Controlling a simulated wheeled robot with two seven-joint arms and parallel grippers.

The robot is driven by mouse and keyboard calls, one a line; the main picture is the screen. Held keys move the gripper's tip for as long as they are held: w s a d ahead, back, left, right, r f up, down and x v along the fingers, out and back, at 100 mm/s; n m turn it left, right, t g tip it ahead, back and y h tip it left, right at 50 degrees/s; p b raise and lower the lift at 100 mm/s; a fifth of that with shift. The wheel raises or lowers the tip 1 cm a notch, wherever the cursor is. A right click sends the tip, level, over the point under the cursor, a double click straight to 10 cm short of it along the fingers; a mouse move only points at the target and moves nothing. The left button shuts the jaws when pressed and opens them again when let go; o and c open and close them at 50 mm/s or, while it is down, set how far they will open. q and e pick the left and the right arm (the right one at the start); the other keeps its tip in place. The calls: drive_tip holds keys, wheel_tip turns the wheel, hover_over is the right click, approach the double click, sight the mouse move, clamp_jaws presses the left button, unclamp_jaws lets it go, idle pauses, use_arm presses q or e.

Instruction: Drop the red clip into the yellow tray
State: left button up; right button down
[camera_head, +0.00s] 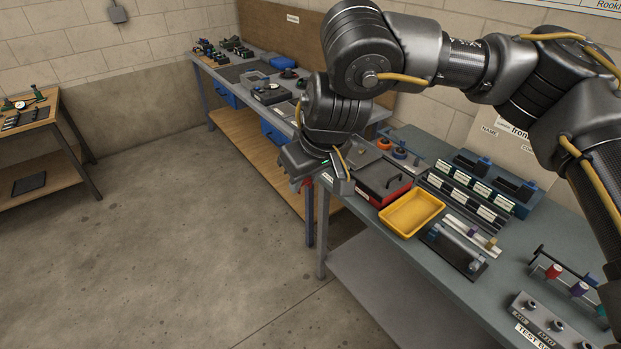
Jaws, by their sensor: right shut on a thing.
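The yellow tray (411,213) sits on the grey-green workbench (413,248), near its front edge, and looks empty. My right gripper (322,187) is left of the tray, out past the front edge of the bench. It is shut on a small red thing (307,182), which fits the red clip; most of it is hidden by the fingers. My left gripper does not show.
A red box with a black lid (383,180) stands just behind and left of the tray. A labelled rack (465,196) lies to its right, with a dark board (453,251) in front. Another bench (240,75) stands farther back. Open floor lies left.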

drive_tip(key=shift+s+d+f+n+g, duration=0.2)
drive_tip(key=shift+d+f+n+g, duration=0.1)
drive_tip(key=shift+f+n, duration=0.35)
drive_tip(key=s+d+f+n+g, duration=0.1)
drive_tip(key=f+n, duration=0.3)
drive_tip(key=n, duration=0.4)
drive_tip(key=s+d+f+n+g+y, duration=0.1)
drive_tip(key=d+f+n+g, duration=0.3)
drive_tip(key=n, duration=0.3)
drive_tip(key=shift+s+f+n, duration=0.35)
drive_tip(key=shift+s+f, duration=0.05)
drive_tip(key=shift+f, duration=0.3)
drive_tip(key=s+d+f+m+t+b, duration=0.1)
drive_tip(key=s+f+m+t+b, duration=0.2)
drive_tip(key=f+m+b, duration=0.6)
drive_tip(key=shift+s+d+f+m+t, duration=0.2)
drive_tip(key=shift+f+m+t, duration=0.5)
drive_tip(key=shift+f+m, duration=1.05)
